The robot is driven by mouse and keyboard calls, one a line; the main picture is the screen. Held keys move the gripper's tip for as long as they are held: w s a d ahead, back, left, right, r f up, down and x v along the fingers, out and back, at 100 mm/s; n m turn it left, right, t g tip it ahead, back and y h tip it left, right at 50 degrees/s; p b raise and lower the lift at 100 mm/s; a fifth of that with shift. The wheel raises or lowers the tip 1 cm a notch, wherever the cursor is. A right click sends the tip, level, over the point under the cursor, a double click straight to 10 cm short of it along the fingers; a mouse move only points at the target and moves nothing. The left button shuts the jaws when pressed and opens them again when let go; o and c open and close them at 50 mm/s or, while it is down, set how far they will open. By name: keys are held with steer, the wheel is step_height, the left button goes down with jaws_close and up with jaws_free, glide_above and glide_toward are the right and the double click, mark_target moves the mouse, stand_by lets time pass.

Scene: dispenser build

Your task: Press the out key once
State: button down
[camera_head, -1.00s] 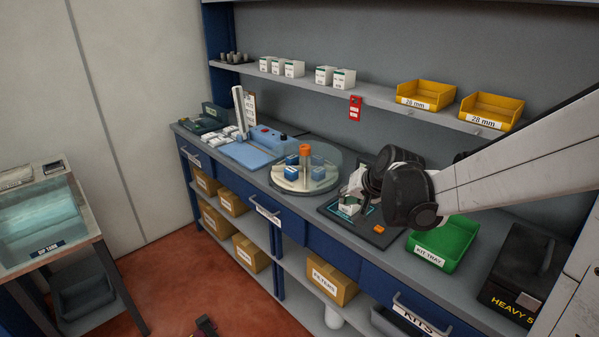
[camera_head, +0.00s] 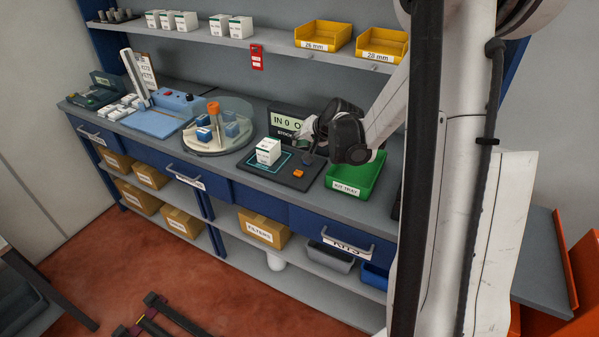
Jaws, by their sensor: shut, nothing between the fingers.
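A dark stock pad (camera_head: 262,178) lies on the bench with a white box (camera_head: 268,151) upright on its teal-outlined square. A small orange key (camera_head: 299,174) sits at the pad's front right; no lettering on it is readable. A display (camera_head: 284,121) behind the pad reads "IN 0 O", with the rest hidden behind my gripper. My gripper (camera_head: 308,150) is shut and empty, to the right of the box and above the pad's right part. I cannot tell whether its tips touch anything.
A green kit tray (camera_head: 346,191) stands just right of the pad, beneath my wrist. A turntable with a clear cover (camera_head: 236,117) stands to the left. A shelf (camera_head: 260,44) with white boxes and yellow bins runs above the bench.

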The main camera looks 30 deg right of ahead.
mark_target(299, 173)
step_height(299, 173, down, 8)
steer(key=b, duration=0.5)
steer(key=shift+r, duration=0.1)
steer(key=shift+f+b, duration=0.45)
steer(key=shift+f, duration=0.1)
steer(key=shift+f, duration=0.15)
stand_by(1.0)
steer(key=shift+f+b, duration=0.25)
steer(key=shift+b, duration=0.35)
steer(key=shift+f+b, duration=0.5)
stand_by(0.6)
steer(key=shift+r, duration=0.2)
steer(key=shift+r+p, duration=0.45)
steer(key=shift+r, duration=0.3)
